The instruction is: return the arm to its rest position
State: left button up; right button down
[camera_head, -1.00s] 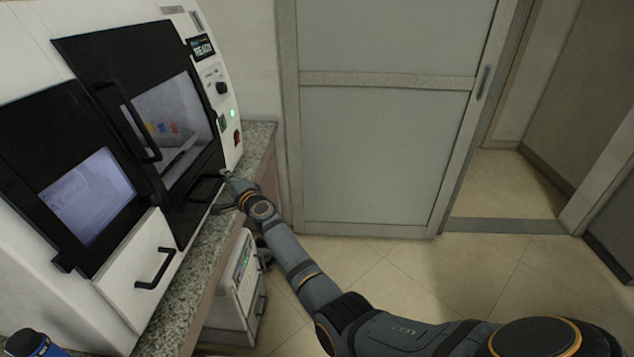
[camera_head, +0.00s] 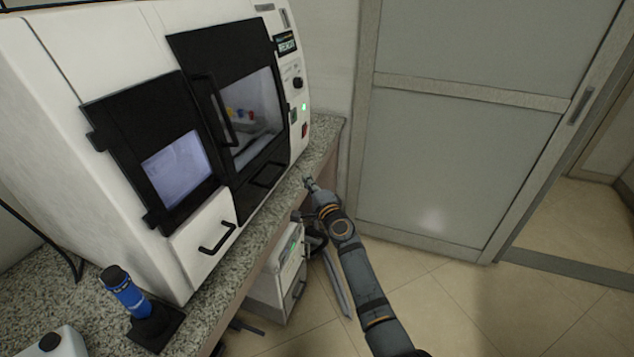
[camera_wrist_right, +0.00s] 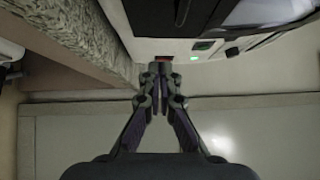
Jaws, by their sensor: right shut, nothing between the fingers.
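My right arm reaches in from the bottom of the head view. Its gripper (camera_head: 309,184) is by the front edge of the granite counter (camera_head: 330,135), below the right end of a white machine (camera_head: 100,90). In the right wrist view the fingers of the gripper (camera_wrist_right: 157,72) are together and hold nothing. The machine's side with a green light (camera_wrist_right: 203,45) lies beyond the fingertips. I cannot tell whether the gripper touches anything. My left gripper is out of view.
The machine has dark doors with handles and a white drawer (camera_head: 205,240). A blue bottle (camera_head: 125,292) on a black stand is at the lower left. A small cabinet (camera_head: 278,280) stands under the counter. A grey sliding door (camera_head: 455,150) is behind. The tiled floor (camera_head: 480,310) is open at right.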

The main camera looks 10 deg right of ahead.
jog(key=s+d+f+n+g+h+p, duration=0.1)
jog(key=s+d+f+n+g+p, duration=0.15)
jog(key=s+f, duration=0.75)
jog(key=s+d+f+n+g+h+p, duration=0.1)
jog(key=s+d+f+n+g, duration=0.15)
jog(key=s+f, duration=0.75)
jog(key=s+d+f+n+g+p, duration=0.1)
jog(key=s+f+n+g, duration=0.3)
jog(key=f, duration=1.1)
pick_arm(q)
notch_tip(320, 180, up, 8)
jog(key=p, duration=0.3)
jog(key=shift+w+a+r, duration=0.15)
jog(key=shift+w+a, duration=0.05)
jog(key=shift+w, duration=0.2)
pick_arm(e)
jog(key=s+d+f+n+g, duration=0.2)
jog(key=s+f, duration=0.2)
jog(key=s, duration=0.9)
jog(key=s+d+f+n+g+h, duration=0.1)
jog(key=s+d+f+n+g, duration=0.2)
jog(key=s, duration=1)
jog(key=s+d+f+n+g+h, duration=0.1)
jog(key=s+f, duration=0.5)
jog(key=s, duration=0.7)
jog(key=shift+s+d+f+n+g, duration=0.25)
jog(key=shift+d+n+g, duration=0.55)
jog(key=shift+d+g, duration=0.15)
